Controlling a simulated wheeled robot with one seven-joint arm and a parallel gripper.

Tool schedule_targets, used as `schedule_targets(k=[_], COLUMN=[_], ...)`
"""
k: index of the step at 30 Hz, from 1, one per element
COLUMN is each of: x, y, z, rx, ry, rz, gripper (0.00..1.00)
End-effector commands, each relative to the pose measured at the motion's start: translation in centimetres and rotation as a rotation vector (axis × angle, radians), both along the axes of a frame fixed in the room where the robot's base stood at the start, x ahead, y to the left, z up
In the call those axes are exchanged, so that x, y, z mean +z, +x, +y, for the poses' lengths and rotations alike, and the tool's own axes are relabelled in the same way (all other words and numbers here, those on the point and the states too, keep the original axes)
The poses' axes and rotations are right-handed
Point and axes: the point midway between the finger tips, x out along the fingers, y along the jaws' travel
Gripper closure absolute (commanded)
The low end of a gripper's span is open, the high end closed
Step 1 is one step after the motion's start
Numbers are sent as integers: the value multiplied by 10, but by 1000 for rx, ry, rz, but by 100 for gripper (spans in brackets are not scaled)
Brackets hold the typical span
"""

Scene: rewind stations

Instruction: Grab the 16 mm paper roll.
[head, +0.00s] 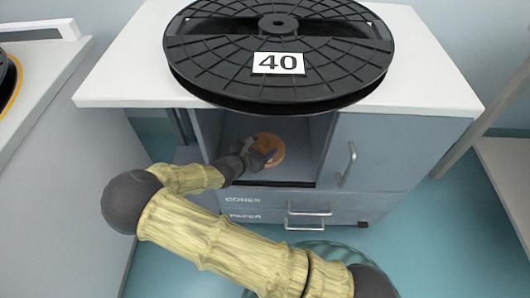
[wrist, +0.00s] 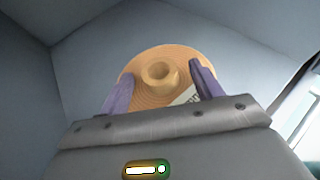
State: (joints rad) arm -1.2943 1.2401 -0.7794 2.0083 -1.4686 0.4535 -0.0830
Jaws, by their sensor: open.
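A tan-orange roll (head: 272,147) lies inside the open compartment of the grey cabinet. In the wrist view the roll (wrist: 150,96) is a flat wound disc with a raised hollow hub (wrist: 158,74). My gripper (head: 262,156) reaches into the compartment at the roll. In the wrist view my gripper (wrist: 162,72) is open, with its two purple fingers apart on either side of the hub. I cannot tell whether they touch the roll.
A large black reel marked 40 (head: 278,64) lies on the white cabinet top (head: 425,85) and overhangs the opening. Compartment walls (wrist: 85,40) surround the gripper closely. A door with a handle (head: 348,163) is right of the opening; drawers marked CORES and PAPER (head: 245,216) are below.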

Motion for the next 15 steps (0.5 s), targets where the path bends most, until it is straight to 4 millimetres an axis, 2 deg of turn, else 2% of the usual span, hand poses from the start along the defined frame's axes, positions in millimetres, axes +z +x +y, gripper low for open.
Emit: schedule_targets(k=[14, 15], x=[1, 1], y=[0, 0], z=[0, 0], rx=[0, 0], ry=[1, 1], rz=[1, 1], gripper=[35, 39])
